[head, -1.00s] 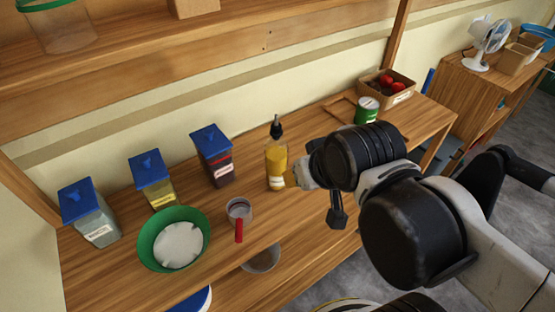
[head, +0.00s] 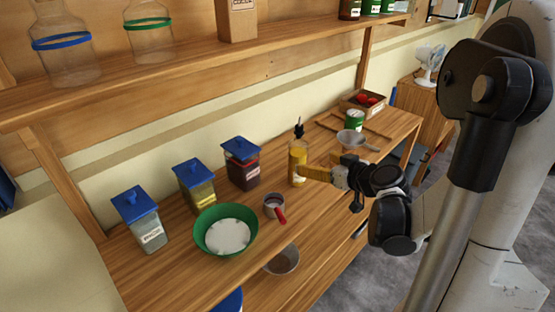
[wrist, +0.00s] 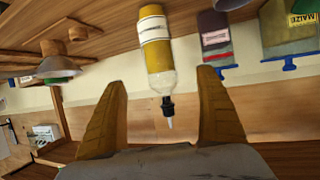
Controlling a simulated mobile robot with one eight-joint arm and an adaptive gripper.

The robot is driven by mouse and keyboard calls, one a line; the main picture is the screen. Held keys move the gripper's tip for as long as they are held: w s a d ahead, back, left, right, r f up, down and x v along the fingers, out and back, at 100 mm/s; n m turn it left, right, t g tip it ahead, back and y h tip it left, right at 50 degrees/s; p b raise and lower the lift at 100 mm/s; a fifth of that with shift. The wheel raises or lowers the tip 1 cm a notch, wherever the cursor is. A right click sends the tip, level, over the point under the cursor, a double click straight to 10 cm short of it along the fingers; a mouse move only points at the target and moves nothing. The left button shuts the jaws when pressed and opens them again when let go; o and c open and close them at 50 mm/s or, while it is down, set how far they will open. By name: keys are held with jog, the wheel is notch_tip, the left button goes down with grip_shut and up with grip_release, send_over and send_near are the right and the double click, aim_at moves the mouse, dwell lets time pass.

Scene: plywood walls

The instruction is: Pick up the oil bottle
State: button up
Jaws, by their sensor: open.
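The oil bottle (head: 298,163) stands upright on the wooden counter, with yellow oil, a pale label and a black pourer on top. In the wrist view the bottle (wrist: 157,48) appears upside down, in line with the gap between my fingers. My gripper (head: 308,173) is at the bottle's right side, its yellow fingers pointing at it. In the wrist view both fingers are spread wide and nothing is clamped between them. I cannot tell whether a finger touches the bottle.
Blue-lidded jars (head: 241,163), a green bowl (head: 202,250) and a red-handled cup (head: 274,205) stand left of the bottle. A metal funnel or scoop (head: 350,139), a green can (head: 354,121) and a box of red items (head: 350,102) are to the right. A shelf (head: 190,58) runs above.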

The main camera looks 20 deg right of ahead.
aim_at(305, 159)
jog(key=b+x, duration=0.1)
jog(key=x, duration=0.4)
jog(key=shift+w+d+f, duration=0.15)
jog(key=shift+f, duration=0.05)
jog(key=b+x, duration=0.2)
jog(key=x, duration=0.3)
jog(key=shift+w+f+b, duration=0.15)
jog(key=shift+w+b, duration=0.1)
jog(key=shift+b, duration=0.15)
jog(key=shift+s, duration=0.1)
jog(key=c, duration=1.5)
